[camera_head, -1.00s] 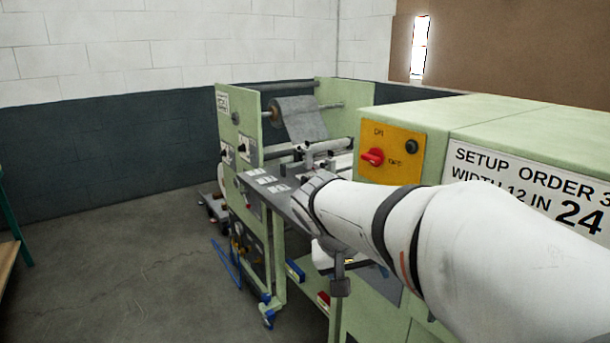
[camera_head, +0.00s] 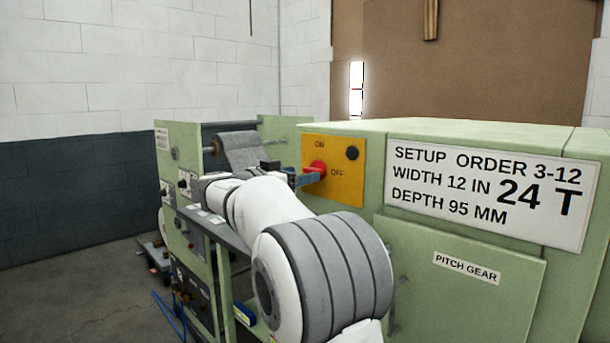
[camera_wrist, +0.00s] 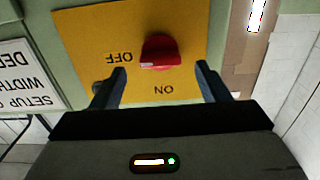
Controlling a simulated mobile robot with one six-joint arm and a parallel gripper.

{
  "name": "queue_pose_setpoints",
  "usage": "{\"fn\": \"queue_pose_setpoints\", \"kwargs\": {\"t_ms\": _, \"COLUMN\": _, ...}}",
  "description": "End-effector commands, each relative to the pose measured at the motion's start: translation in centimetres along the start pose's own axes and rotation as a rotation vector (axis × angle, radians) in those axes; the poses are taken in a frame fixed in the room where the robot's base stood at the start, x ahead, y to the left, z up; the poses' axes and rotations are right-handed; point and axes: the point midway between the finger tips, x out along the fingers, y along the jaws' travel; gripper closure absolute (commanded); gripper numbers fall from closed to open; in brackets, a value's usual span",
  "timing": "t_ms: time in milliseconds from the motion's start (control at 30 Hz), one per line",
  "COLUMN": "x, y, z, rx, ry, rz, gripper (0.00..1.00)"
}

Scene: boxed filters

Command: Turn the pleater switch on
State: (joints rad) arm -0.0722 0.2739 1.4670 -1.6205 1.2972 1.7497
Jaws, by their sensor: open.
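The pleater switch is a red rotary knob (camera_head: 316,168) on a yellow plate (camera_head: 345,190), marked ON above and OFF to its right in the head view. In the wrist view the picture is turned over, and the knob (camera_wrist: 160,50) has a white mark on its left end, on the OFF side. My gripper (camera_head: 308,179) is at the plate, its blue fingers in front of the knob and partly covering it. In the wrist view my gripper (camera_wrist: 162,70) is open, with one finger either side of the knob and visible gaps. Contact with the plate cannot be told.
A dark round button (camera_head: 352,153) sits at the plate's upper right. The green machine housing (camera_head: 440,270) bears a white setup sign (camera_head: 490,190) and a pitch gear label (camera_head: 466,268). A material roll (camera_head: 237,150) is mounted behind my arm. Open floor lies at lower left.

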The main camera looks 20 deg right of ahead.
Motion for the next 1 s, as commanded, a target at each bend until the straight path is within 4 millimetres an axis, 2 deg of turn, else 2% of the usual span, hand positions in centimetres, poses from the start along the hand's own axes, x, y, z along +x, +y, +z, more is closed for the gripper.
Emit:
{"fn": "queue_pose_setpoints", "kwargs": {"t_ms": 33, "x": 0.9, "y": 0.1, "z": 0.0, "rx": -0.001, "ry": 0.0, "rz": 0.003, "gripper": 0.31}}
{"fn": "queue_pose_setpoints", "kwargs": {"t_ms": 200, "x": 2.6, "y": 0.0, "z": 0.0, "rx": -0.001, "ry": 0.0, "rz": 0.001, "gripper": 0.31}}
{"fn": "queue_pose_setpoints", "kwargs": {"t_ms": 533, "x": 3.1, "y": 0.1, "z": 0.0, "rx": -0.001, "ry": -0.001, "rz": 0.0, "gripper": 0.31}}
{"fn": "queue_pose_setpoints", "kwargs": {"t_ms": 1000, "x": 3.1, "y": 0.1, "z": 0.1, "rx": -0.002, "ry": -0.002, "rz": 0.001, "gripper": 0.69}}
